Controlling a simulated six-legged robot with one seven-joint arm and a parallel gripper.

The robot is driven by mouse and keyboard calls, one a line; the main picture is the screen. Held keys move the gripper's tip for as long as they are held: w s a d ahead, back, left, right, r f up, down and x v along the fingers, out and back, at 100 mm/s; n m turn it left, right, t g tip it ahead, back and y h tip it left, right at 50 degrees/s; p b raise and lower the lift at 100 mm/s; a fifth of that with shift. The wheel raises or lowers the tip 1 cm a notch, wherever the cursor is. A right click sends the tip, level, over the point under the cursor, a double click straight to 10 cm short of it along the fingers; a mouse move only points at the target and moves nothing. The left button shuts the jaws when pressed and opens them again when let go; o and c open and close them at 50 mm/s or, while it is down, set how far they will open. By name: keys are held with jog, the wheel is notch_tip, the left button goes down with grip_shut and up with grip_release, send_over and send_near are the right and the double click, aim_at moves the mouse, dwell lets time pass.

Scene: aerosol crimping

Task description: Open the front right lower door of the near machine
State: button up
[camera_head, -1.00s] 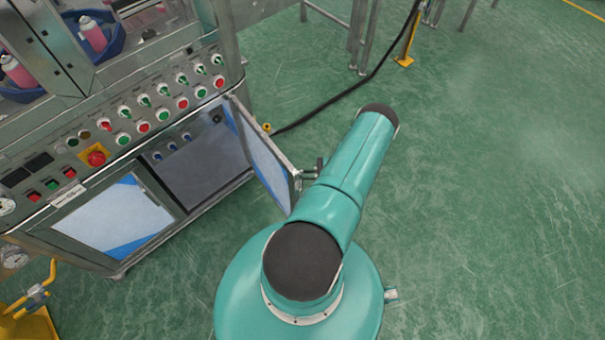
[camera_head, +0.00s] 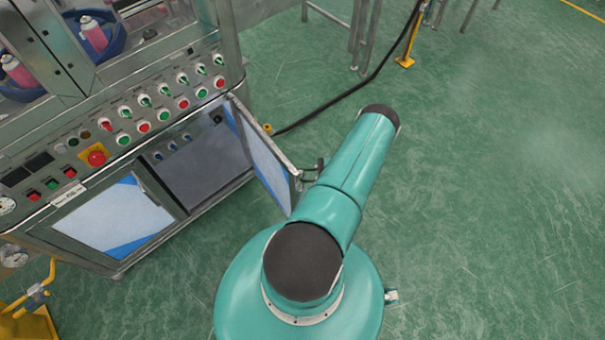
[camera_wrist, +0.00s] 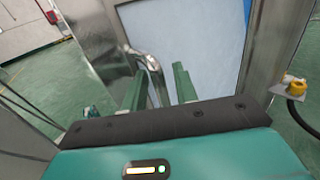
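The near machine (camera_head: 100,165) stands at the left in the head view. Its front right lower door (camera_head: 262,155) is swung out, and the dark compartment (camera_head: 205,165) behind it shows. In the wrist view the door's pale panel (camera_wrist: 185,40) fills the upper middle, with a curved metal handle (camera_wrist: 152,64) on its left side. My gripper (camera_wrist: 160,72) is at the handle, its two green fingers spread apart. The handle shows between the fingers, closer to the left one; contact cannot be told. In the head view my arm hides most of the gripper.
The front left lower door (camera_head: 112,218) is shut. Buttons and switches (camera_head: 150,110) line the panel above. A black cable (camera_head: 340,95) runs over the floor to a yellow foot (camera_head: 405,61). Green floor (camera_head: 490,190) is clear on the right. A yellow stand (camera_head: 30,318) is at lower left.

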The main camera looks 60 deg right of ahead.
jog(key=v, duration=1.3)
jog(key=shift+s+d, duration=0.2)
jog(key=shift+s, duration=0.15)
